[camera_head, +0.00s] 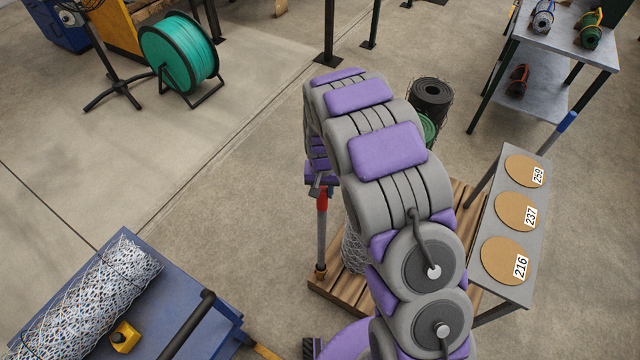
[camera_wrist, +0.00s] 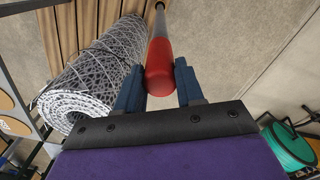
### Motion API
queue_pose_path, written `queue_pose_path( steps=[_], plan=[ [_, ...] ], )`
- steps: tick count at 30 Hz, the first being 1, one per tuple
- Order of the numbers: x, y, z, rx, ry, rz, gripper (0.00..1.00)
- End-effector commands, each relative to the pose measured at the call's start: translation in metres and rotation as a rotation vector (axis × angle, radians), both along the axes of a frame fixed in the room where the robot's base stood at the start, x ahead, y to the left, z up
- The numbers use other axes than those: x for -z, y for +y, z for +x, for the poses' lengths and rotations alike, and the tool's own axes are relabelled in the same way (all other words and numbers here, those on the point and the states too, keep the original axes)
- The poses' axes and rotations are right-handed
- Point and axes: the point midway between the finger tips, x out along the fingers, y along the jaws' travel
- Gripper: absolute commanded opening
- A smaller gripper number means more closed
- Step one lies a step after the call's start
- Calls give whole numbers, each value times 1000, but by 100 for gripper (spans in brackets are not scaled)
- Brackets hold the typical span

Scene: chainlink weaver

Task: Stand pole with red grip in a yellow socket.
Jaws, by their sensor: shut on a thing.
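The pole with the red grip (camera_head: 322,201) stands about upright at the left corner of the wooden pallet. My gripper (camera_head: 321,188) is at the top of the pole, shut on the red grip. In the wrist view the red grip (camera_wrist: 159,56) lies between the two blue-grey fingers. My arm hides part of the pallet.
A wire mesh roll (camera_wrist: 92,78) stands on the pallet (camera_head: 345,289), close beside the pole. A blue-grip pole (camera_head: 567,121) leans near the grey rack with numbered discs (camera_head: 487,233). A blue cart (camera_head: 190,301) with another mesh roll is at lower left. Floor left of the pole is clear.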

Motion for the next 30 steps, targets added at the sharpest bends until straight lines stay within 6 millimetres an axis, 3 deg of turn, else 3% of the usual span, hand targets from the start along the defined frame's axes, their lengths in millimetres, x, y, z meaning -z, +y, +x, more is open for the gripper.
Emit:
queue_pose_path(
  steps=[15, 29, 30],
  plan=[
    [45, 3, 0, 0, 0, -3, 13],
    [50, 1, 0, 0, -2, -1, 13],
    [50, 1, 0, 0, -1, -1, 39]
  ],
)
